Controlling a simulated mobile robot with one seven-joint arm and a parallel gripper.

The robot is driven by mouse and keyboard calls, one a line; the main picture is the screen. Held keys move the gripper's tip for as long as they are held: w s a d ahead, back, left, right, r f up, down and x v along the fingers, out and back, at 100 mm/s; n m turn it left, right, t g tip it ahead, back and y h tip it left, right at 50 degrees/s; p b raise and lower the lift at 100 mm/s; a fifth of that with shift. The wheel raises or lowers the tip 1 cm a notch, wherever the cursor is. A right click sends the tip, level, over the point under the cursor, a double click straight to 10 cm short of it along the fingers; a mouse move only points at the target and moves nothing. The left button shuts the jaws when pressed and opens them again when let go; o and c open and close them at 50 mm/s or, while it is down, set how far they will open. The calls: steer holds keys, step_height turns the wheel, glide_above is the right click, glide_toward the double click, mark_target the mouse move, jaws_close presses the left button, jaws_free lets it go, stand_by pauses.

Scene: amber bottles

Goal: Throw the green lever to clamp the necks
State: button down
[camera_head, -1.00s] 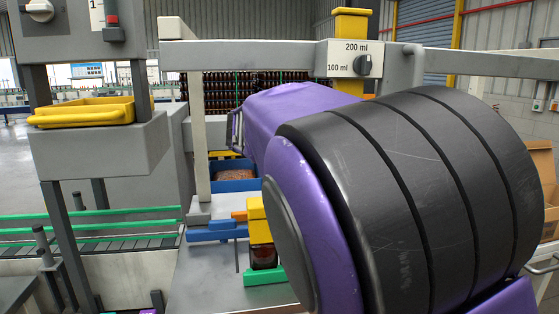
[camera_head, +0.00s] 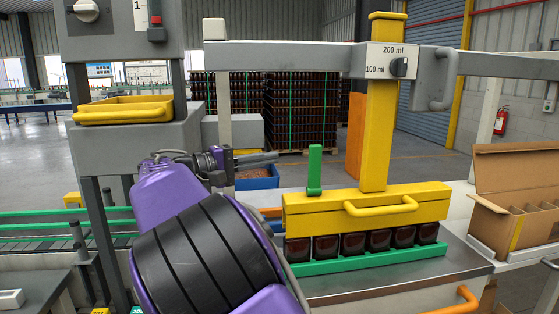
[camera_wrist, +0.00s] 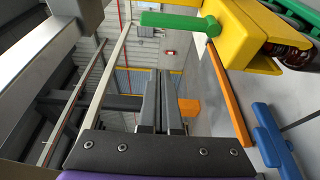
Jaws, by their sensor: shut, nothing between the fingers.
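The green lever (camera_head: 314,170) stands upright at the left end of the yellow clamp head (camera_head: 430,199). In the wrist view the lever (camera_wrist: 175,21) lies across the top and joins the yellow head (camera_wrist: 243,38). A row of several amber bottles (camera_head: 354,243) stands under the head, their necks hidden by it, behind a low green rail (camera_head: 370,260). My gripper (camera_head: 274,157) is shut and empty, left of the lever and apart from it, with its fingers pointing right. Its closed fingers also show in the wrist view (camera_wrist: 160,75).
A grey beam (camera_head: 270,54) with a volume dial (camera_head: 399,67) spans above. A yellow tray (camera_head: 125,109) sits at left, and an open cardboard box (camera_head: 515,205) at right. An orange bar (camera_wrist: 230,100) and a blue part (camera_wrist: 272,140) lie near the head in the wrist view.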

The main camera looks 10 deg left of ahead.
mark_target(315, 171)
steer(key=shift+w+d, duration=0.2)
steer(key=shift+d, duration=1.15)
steer(key=shift+w+d, duration=0.15)
steer(key=shift+d, duration=1.2)
steer(key=shift+w+d, duration=0.2)
steer(key=shift+d, duration=1.15)
steer(key=shift+s+f+b, duration=0.1)
steer(key=shift+f+b, duration=0.05)
steer(key=shift+b, duration=0.35)
